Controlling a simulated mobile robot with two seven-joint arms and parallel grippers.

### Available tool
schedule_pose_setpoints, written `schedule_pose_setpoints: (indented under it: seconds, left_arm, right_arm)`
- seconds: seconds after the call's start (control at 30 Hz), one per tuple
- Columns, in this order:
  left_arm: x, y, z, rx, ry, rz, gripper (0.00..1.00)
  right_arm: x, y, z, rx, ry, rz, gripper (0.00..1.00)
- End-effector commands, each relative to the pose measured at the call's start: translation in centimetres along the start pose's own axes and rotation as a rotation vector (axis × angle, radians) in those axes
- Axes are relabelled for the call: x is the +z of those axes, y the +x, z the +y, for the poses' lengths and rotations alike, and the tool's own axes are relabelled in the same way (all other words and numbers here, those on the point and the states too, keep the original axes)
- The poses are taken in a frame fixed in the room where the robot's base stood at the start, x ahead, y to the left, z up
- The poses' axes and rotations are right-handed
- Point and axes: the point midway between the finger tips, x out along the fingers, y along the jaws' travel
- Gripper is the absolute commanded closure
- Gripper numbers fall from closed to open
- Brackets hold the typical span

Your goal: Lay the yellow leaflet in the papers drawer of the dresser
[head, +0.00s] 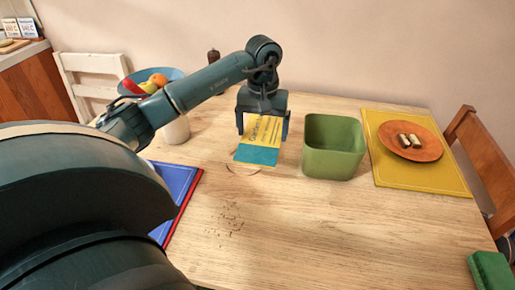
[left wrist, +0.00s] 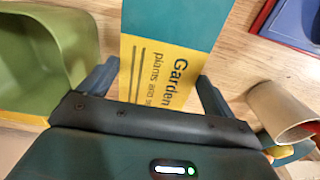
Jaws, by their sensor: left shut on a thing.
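The yellow leaflet (head: 262,134), with a teal band and dark lettering, is at the middle of the wooden table, just left of the green bin. My left gripper (head: 262,127) points down over its far part, one finger at each side edge, and is shut on it. In the left wrist view the leaflet (left wrist: 160,70) runs between the two fingers (left wrist: 158,88), with "Garden" readable. I cannot tell whether it rests on the table or is slightly raised. No papers drawer can be made out. My right gripper is not in view.
A green bin (head: 333,165) stands right of the leaflet. Beyond are a yellow mat (head: 440,178) and a brown plate (head: 425,152). A fruit bowl (head: 174,73), a pale cup (head: 177,130) and a blue folder (head: 177,178) are left. The front middle is clear except for crumbs.

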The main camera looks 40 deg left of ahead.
Motion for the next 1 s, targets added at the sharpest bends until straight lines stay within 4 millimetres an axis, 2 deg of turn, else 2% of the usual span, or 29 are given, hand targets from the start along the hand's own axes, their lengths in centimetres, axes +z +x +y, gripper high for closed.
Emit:
schedule_pose_setpoints:
  seconds: [0.03,0.13,0.37,0.6,0.97,1.0]
  left_arm:
    - [0.2,1.3,0.0,-0.002,0.001,-0.007,0.32]
    - [0.2,3.1,0.0,-0.001,0.002,-0.006,0.32]
    - [0.1,5.0,0.1,0.0,0.002,-0.002,0.32]
    - [0.2,8.2,0.1,0.001,0.002,-0.003,0.32]
    - [0.1,8.7,0.1,-0.001,0.003,-0.001,0.32]
    - [0.1,8.7,0.1,-0.001,0.003,-0.001,0.09]
  right_arm:
    - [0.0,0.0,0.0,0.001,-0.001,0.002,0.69]
    - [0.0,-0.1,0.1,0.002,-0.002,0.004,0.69]
    - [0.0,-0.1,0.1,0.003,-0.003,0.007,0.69]
    - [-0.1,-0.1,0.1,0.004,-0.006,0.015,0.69]
    - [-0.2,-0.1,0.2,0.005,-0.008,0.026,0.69]
    - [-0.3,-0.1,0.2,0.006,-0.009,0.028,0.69]
